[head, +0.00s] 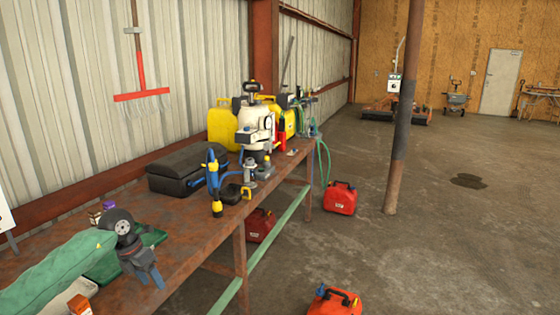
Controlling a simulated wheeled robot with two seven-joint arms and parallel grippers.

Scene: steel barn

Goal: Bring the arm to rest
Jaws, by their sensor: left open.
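My left arm (55,272), in a green cover, comes in from the lower left over the near end of the workbench. My left gripper (151,280) has blue fingers pointing down and toward the bench's front edge. It is open, with nothing seen between the fingers. I cannot tell its exact height above the rusty bench top (184,232). My right gripper is not in view.
Farther along stand a black case (187,168), a blue-yellow tool (214,178) and a white instrument (256,120). Red cans (341,198) stand on the floor.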

